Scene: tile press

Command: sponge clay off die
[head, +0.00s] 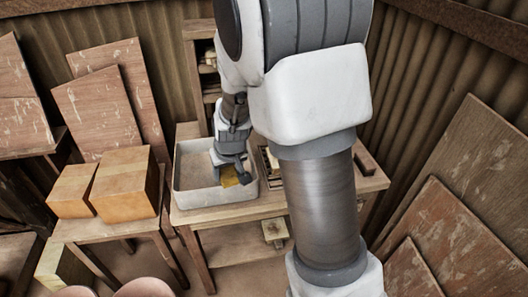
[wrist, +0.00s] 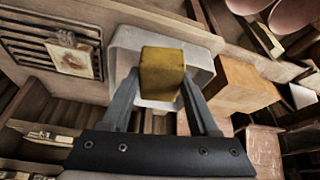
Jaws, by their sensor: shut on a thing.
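My gripper (wrist: 161,78) is shut on a yellow sponge (wrist: 163,70), with one finger on each side of it. In the head view my gripper (head: 232,170) holds the sponge (head: 230,177) over or inside the white basin (head: 184,199); the exact height is unclear. The basin also shows behind the sponge in the wrist view (wrist: 122,42). A pale square block with a reddish-brown smear (wrist: 73,56), perhaps the die, lies on a dark slatted rack (wrist: 35,43), apart from the sponge. In the head view my arm partly hides the rack.
The basin stands on a wooden bench (head: 240,213). Two wooden boxes (head: 125,180) sit on a lower table at the left. Boards lean against the walls on both sides (head: 450,240). A shelf stands behind the basin (head: 198,60).

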